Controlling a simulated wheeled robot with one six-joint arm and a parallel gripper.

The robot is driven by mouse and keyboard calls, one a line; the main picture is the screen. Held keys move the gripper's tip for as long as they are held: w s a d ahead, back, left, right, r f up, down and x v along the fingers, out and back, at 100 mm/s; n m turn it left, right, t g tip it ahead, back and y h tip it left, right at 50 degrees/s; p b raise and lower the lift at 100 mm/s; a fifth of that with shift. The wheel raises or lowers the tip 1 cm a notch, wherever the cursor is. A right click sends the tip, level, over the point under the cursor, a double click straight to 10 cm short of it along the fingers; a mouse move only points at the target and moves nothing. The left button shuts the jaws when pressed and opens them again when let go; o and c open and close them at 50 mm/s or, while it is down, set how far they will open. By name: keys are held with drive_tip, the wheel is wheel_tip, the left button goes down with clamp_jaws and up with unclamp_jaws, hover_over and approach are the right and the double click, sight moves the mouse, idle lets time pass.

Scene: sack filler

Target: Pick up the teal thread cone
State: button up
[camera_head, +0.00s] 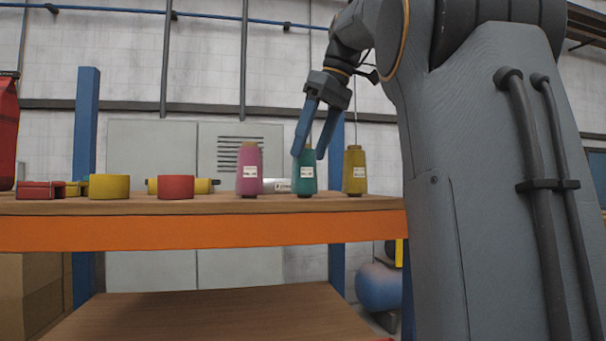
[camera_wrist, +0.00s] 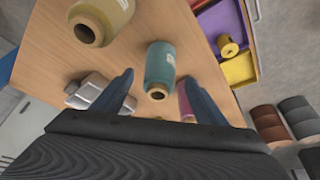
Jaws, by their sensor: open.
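The teal thread cone (camera_head: 305,177) stands upright on the wooden top of the orange-edged bench, between a pink cone (camera_head: 250,170) and a yellow cone (camera_head: 354,171). My gripper (camera_head: 308,155) is open, with blue fingers pointing down at the teal cone's upper part. In the head view the fingers overlap the cone's top. In the wrist view the teal cone (camera_wrist: 159,68) lies ahead between the two fingers (camera_wrist: 158,88), with no visible contact. The yellow cone (camera_wrist: 98,20) is to its left there, and the pink cone (camera_wrist: 186,104) is partly hidden behind the right finger.
On the bench (camera_head: 200,207) are a yellow tape roll (camera_head: 109,187), a red tape roll (camera_head: 176,187) and a red object (camera_head: 40,190). A red sack (camera_head: 8,130) stands at the left edge. A grey-white item (camera_wrist: 88,92) lies near the left finger.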

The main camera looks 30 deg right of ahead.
sight(305, 164)
drive_tip(key=shift+p+x, duration=0.8)
drive_tip(key=shift+x, duration=1.75)
drive_tip(key=shift+d, duration=0.1)
drive_tip(key=c, duration=1.2)
drive_tip(key=shift+r, duration=0.2)
